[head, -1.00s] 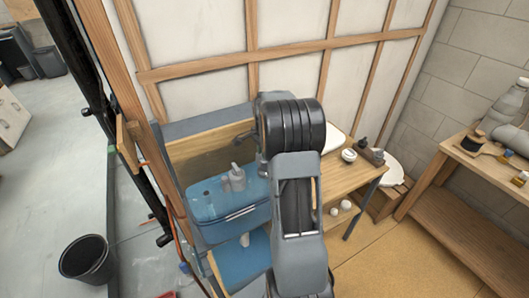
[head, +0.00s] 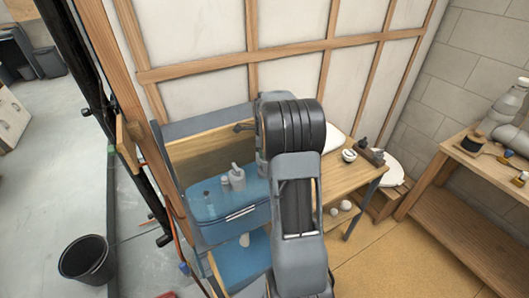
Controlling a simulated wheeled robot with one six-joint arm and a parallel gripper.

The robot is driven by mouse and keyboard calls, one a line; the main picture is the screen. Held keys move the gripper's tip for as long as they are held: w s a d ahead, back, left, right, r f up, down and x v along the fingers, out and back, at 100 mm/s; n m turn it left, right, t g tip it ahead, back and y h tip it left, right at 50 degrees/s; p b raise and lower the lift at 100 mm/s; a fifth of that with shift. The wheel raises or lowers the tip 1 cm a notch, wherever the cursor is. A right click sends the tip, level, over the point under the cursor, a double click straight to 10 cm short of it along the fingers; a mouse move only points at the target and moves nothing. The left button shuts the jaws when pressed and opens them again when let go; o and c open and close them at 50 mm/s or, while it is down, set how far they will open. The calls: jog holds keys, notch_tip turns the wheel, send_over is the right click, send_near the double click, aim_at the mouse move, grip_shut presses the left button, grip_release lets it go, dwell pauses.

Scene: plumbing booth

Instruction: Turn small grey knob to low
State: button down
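I cannot make out the small grey knob in the head view; it may be hidden behind my arm or too small to tell. My arm stands in the middle of the picture and covers part of the blue basin unit (head: 215,229) and the wooden back panel.
A grey pump bottle (head: 237,177) and small containers stand on the blue unit. A wooden bench (head: 345,180) with a white bowl (head: 349,155) is right of my arm. A black bucket (head: 86,260) stands on the floor at left. A wooden shelf (head: 465,210) is at right.

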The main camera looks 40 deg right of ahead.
jog(key=shift+r, duration=0.1)
dwell(0.3)
jog(key=c, duration=1.4)
grip_release()
